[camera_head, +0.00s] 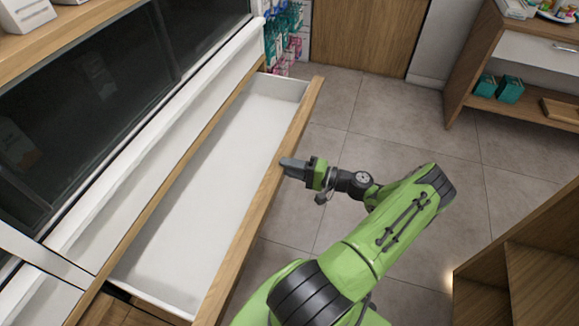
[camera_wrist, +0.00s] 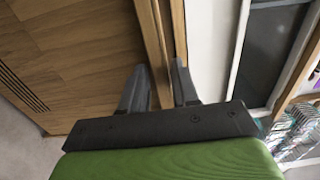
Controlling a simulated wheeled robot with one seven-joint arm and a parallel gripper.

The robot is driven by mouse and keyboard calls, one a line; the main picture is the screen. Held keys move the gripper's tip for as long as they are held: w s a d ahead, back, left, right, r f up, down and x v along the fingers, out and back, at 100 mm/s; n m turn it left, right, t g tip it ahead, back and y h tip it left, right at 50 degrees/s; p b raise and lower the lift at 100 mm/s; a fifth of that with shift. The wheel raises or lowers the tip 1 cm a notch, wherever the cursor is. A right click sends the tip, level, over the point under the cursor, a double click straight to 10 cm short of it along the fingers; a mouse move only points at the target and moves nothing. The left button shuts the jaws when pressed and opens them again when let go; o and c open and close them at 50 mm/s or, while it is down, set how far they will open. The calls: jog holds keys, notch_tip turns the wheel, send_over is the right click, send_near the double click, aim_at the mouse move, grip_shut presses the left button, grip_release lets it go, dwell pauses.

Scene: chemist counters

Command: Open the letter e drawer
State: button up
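A long drawer (camera_head: 215,175) under the left counter stands pulled out, with its empty white inside showing. Its wooden front panel (camera_head: 262,195) runs diagonally from the bottom middle to the upper right. No letter label is readable on it. My gripper (camera_head: 287,163) is at the panel's top edge. In the wrist view, the fingers of my gripper (camera_wrist: 160,75) lie one on each side of the wooden panel (camera_wrist: 155,35), close against it. The finger on the inner side is partly hidden by the panel in the head view.
A dark glass-fronted case (camera_head: 100,90) stands above the drawer. Hanging packets (camera_head: 282,35) are just past the drawer's far end. Tiled floor (camera_head: 400,120) is clear beyond my arm. Wooden shelving stands at the upper right (camera_head: 480,65) and lower right (camera_head: 520,270).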

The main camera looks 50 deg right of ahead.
jog(key=v, duration=1.5)
jog(key=shift+s+b, duration=0.3)
jog(key=shift+s, duration=0.05)
jog(key=shift+d, duration=0.1)
